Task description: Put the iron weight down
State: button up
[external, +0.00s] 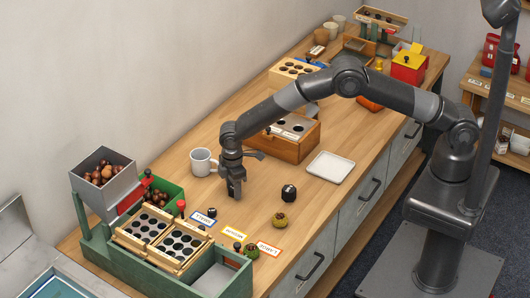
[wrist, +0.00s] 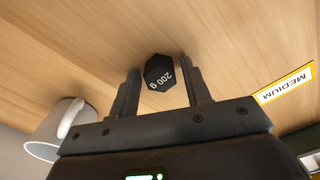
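A white mug (external: 203,162) stands left of my gripper. A white tray (external: 330,167) and wooden box (external: 285,146) lie behind.

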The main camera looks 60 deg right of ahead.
jog(key=shift+o, duration=0.4)
jog(key=shift+r, duration=0.1)
notch_tip(320, 180, up, 12)
jog(key=shift+r, duration=0.1)
jog(key=s+d+r+m+t, duration=0.1)
jog(key=s+d+r+m, duration=0.35)
jog(key=d+r, duration=0.75)
jog(key=s+d+r+m+t, duration=0.1)
jog(key=s+d+r+t, duration=0.1)
jog(key=s+d+r, duration=0.75)
jog(key=s+d+r+m+t, duration=0.1)
jog(key=s+d+r+m, duration=0.15)
jog(key=s+d, duration=0.3)
jog(key=s+d+r+m, duration=0.1)
jog(key=s+d+r, duration=0.3)
jog(key=d, duration=0.3)
jog(key=s+d+f+m, duration=0.1)
jog(key=s+d+f, duration=0.1)
jog(key=s, duration=0.4)
jog(key=s+d+f+m+t, duration=0.1)
jog(key=s+d+m, duration=0.1)
jog(key=s, duration=0.5)
jog(key=shift+s+d+f+t, duration=0.3)
jog(key=shift+d+f, duration=0.1)
jog(key=shift+d, duration=0.1)
